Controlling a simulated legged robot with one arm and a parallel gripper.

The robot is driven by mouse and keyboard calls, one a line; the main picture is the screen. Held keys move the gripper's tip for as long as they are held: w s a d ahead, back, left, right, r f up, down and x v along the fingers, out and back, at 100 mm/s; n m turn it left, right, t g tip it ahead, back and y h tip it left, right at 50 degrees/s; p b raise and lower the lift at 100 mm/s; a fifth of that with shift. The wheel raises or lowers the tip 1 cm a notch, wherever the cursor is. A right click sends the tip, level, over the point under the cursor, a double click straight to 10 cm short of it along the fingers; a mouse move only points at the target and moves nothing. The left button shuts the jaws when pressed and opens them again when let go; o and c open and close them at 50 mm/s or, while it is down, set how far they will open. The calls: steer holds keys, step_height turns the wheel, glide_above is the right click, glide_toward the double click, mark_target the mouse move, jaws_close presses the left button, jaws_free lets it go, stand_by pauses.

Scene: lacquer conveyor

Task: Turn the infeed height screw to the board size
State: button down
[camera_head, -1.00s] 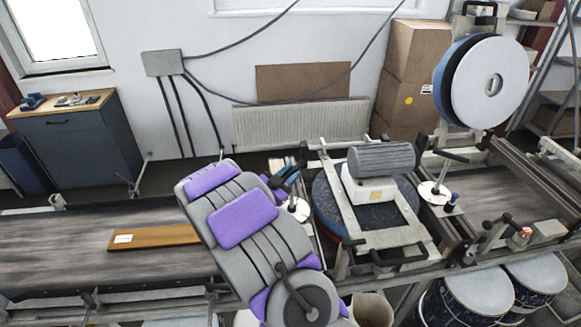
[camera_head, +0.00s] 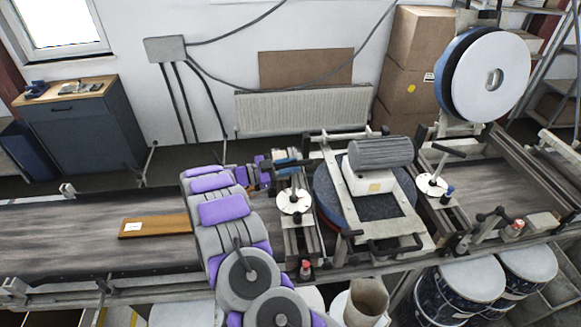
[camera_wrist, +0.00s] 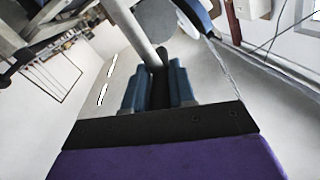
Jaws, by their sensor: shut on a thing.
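The infeed height screw (camera_head: 294,203) stands left of the sanding unit, with a round white dial plate and an upright post. My gripper (camera_head: 286,160) reaches it from the left, at the top of the post. In the wrist view, my gripper's blue fingers (camera_wrist: 160,88) are shut on the dark crank handle (camera_wrist: 160,62) of the screw, with a pale bar running up and away from it. Marks on the dial are too small to read. A brown board (camera_head: 155,227) with a white label lies flat on the infeed belt, left of my arm, partly hidden by it.
A second white-dial screw (camera_head: 432,185) with a black crank stands right of the grey motor (camera_head: 381,153). A large disc (camera_head: 491,75) rises at the back right. Red-capped fittings line the front rail. The dark belt (camera_head: 60,235) is clear left of the board.

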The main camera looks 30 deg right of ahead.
steer(key=shift+w+m+g+y+b, duration=0.3)
steer(key=shift+m+g+y+b, duration=0.1)
steer(key=shift+m+g, duration=0.55)
steer(key=shift+m+g+y, duration=0.25)
steer(key=shift+g+y, duration=0.05)
steer(key=shift+g, duration=0.35)
steer(key=shift+w+r+m+g+y+b, duration=0.1)
steer(key=shift+w+m+g+y+b, duration=0.05)
steer(key=shift+m+g+y+b, duration=0.65)
steer(key=c, duration=1.3)
jaws_free()
steer(key=shift+w+h, duration=0.1)
steer(key=shift+h, duration=0.2)
steer(key=shift+o, duration=1.4)
steer(key=shift+w+f+g, duration=0.15)
steer(key=shift+f+g, duration=0.05)
steer(key=shift+g, duration=0.1)
steer(key=shift+s+r, duration=0.1)
steer(key=shift+s, duration=0.1)
